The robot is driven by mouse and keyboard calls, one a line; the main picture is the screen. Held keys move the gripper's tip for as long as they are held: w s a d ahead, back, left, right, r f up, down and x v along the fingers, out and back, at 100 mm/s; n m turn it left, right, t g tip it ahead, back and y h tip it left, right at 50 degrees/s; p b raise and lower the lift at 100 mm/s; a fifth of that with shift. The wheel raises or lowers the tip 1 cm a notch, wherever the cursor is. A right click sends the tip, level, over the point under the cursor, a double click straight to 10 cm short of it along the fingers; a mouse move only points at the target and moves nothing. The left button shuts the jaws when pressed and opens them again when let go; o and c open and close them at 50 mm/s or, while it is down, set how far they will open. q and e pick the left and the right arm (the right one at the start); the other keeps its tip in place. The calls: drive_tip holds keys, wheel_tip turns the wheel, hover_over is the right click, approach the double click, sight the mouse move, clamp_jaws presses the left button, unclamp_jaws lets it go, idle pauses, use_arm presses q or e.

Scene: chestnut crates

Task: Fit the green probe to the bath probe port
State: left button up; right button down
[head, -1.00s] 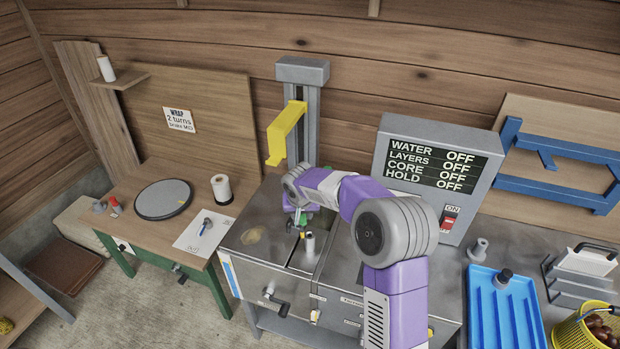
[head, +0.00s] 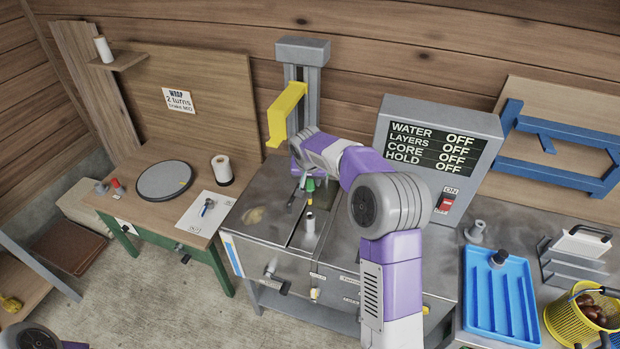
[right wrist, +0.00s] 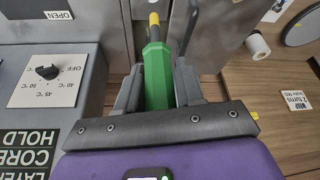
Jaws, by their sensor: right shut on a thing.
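The green probe (right wrist: 157,78) is held between the two fingers of my right gripper (right wrist: 157,88); its yellow tip points away from the gripper in the right wrist view. In the head view the probe (head: 310,185) shows as a small green piece under my right gripper (head: 307,177), above the steel bath top. An upright grey cylinder (head: 310,222), which looks like the probe port, stands on the bath top just below the probe in the picture. The probe looks apart from it. My left gripper is out of view.
A grey column with a yellow bracket (head: 287,112) stands behind the bath. The display box (head: 437,150) reads OFF on all lines. A blue tray (head: 497,300) and yellow basket (head: 572,325) are at right; a wrapping table (head: 150,212) is at left.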

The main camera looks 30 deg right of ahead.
sight(310, 192)
drive_tip(key=shift+f+b, duration=1.6)
drive_tip(key=shift+f, duration=0.65)
drive_tip(key=shift+f+b, duration=0.2)
drive_tip(key=shift+b, duration=0.15)
drive_tip(key=shift+f, duration=0.35)
wheel_tip(310, 192, down, 7)
drive_tip(key=b, duration=0.6)
idle(1.9)
drive_tip(key=c, duration=0.6)
unclamp_jaws()
drive_tip(key=shift+c, duration=0.2)
drive_tip(key=p+v, duration=0.1)
drive_tip(key=v, duration=0.6)
drive_tip(key=shift+r, duration=0.25)
drive_tip(key=shift+s+a, duration=0.15)
